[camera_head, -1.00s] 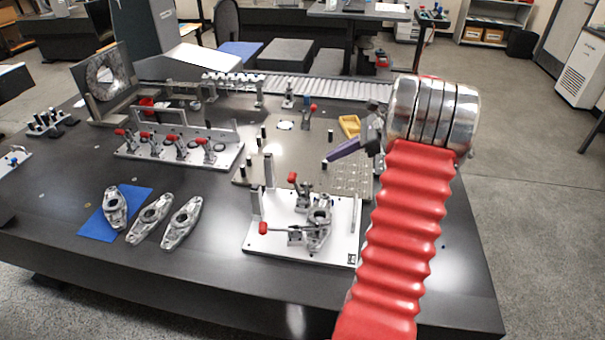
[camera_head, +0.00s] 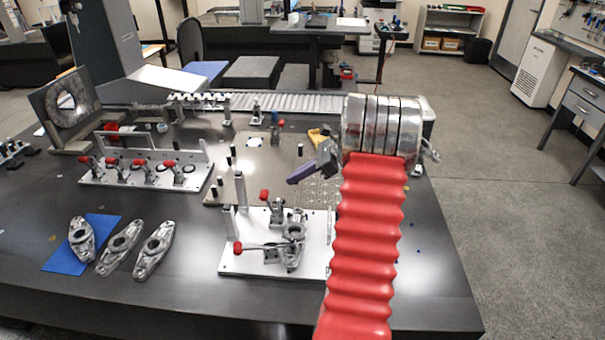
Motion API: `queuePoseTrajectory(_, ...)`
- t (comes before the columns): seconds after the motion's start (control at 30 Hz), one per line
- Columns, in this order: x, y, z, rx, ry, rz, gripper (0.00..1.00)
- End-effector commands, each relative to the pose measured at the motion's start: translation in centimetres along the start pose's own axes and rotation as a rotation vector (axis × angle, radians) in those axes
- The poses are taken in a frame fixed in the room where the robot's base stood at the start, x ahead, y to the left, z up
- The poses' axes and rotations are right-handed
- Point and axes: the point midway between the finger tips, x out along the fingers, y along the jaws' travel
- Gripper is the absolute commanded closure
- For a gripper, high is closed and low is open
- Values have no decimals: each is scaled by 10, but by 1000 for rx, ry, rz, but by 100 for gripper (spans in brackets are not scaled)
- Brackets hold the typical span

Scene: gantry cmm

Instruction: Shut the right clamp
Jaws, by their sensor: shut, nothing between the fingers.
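A white fixture plate (camera_head: 244,265) stands near the front of the dark table and holds a grey metal casting (camera_head: 293,232). One toggle clamp with a red grip (camera_head: 264,195) stands upright behind the casting. A second one has its red grip (camera_head: 238,247) low at the left, with its lever lying flat toward the casting. I cannot tell for sure which is the right clamp. My gripper (camera_head: 292,180), with purple fingers, is shut and empty above and behind the plate, apart from both clamps. My red arm hides what lies just right of the plate.
A perforated plate (camera_head: 231,190) lies behind the fixture. A rail fixture (camera_head: 140,178) with several red-handled clamps stands at the left. Loose castings (camera_head: 153,250) lie front left, one on a blue mat (camera_head: 62,262). The front table edge is clear.

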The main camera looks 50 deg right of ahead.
Motion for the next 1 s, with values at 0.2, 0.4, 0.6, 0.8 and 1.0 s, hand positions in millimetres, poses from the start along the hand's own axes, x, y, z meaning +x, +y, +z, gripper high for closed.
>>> queuePoseTrajectory(0.2, 35, 1, 0, 0, -1, 3, 100)
queuePoseTrajectory(0.4, 65, 1, 0, 0, -1, 2, 100)
queuePoseTrajectory(0.6, 82, 0, 0, -2, 0, 0, 100)
queuePoseTrajectory(0.8, 86, 0, 0, -1, -1, 0, 100)
queuePoseTrajectory(1.0, 87, 4, 2, -1, -1, 0, 100)
